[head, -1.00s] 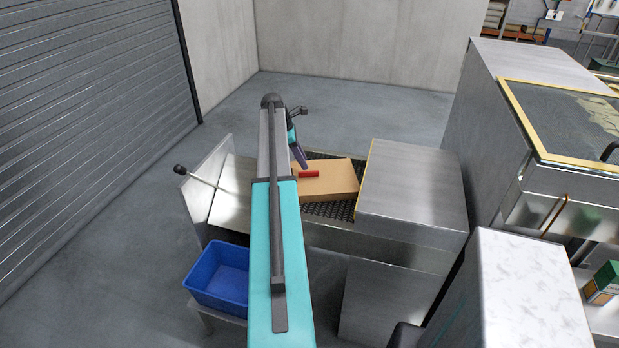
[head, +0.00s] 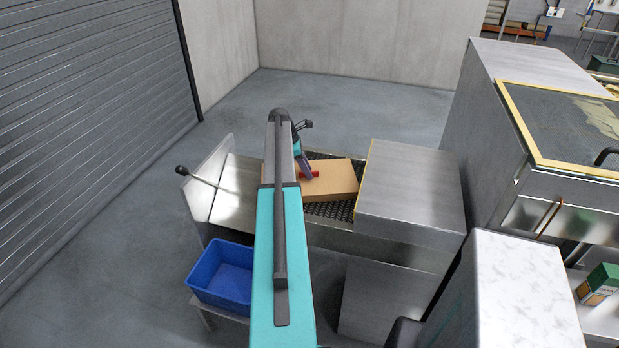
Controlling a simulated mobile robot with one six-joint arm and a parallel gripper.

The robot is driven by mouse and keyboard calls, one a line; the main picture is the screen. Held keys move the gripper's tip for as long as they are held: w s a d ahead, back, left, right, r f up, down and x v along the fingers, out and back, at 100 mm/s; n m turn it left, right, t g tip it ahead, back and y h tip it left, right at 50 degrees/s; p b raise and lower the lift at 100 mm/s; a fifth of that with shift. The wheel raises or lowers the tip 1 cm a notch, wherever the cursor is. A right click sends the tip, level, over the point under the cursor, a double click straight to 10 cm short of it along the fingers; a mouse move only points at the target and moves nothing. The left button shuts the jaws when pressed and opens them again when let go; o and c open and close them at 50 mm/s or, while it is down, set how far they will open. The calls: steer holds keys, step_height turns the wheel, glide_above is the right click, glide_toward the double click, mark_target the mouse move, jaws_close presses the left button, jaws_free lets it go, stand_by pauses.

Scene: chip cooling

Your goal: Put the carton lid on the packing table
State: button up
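The carton lid appears to be the flat tan cardboard piece (head: 335,182) with a red grip (head: 315,174) on top. It lies on a dark mesh belt between steel housings. My gripper (head: 307,174) is over the lid's left part and points down at the red grip, overlapping it in the picture. I cannot tell which surface is the packing table.
A steel housing (head: 412,190) stands right of the lid. A steel plate with a black-knobbed lever (head: 200,178) is at left. A blue bin (head: 222,275) sits below left. A white marbled top (head: 520,285) and a green-and-orange carton (head: 598,284) are at right.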

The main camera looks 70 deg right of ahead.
steer(key=shift+c, duration=0.2)
jaws_close()
steer(key=shift+r, duration=0.15)
steer(key=shift+r+b, duration=0.55)
steer(key=shift+r, duration=0.2)
steer(key=shift+r+b, duration=0.5)
steer(key=shift+r, duration=0.4)
steer(key=w+a+b, duration=0.1)
steer(key=w+a, duration=0.2)
steer(key=a, duration=0.1)
steer(key=w+a+b, duration=0.1)
steer(key=w+a, duration=0.1)
steer(key=a, duration=0.2)
steer(key=w+a+r+b, duration=0.1)
steer(key=w+a+b, duration=0.1)
steer(key=w+a, duration=0.1)
steer(key=shift+w+a+r, duration=0.1)
steer(key=shift+w+a, duration=0.25)
steer(key=shift+a, duration=0.15)
steer(key=shift+w+a+r, duration=0.15)
steer(key=shift+w+a, duration=0.2)
steer(key=shift+a, duration=0.15)
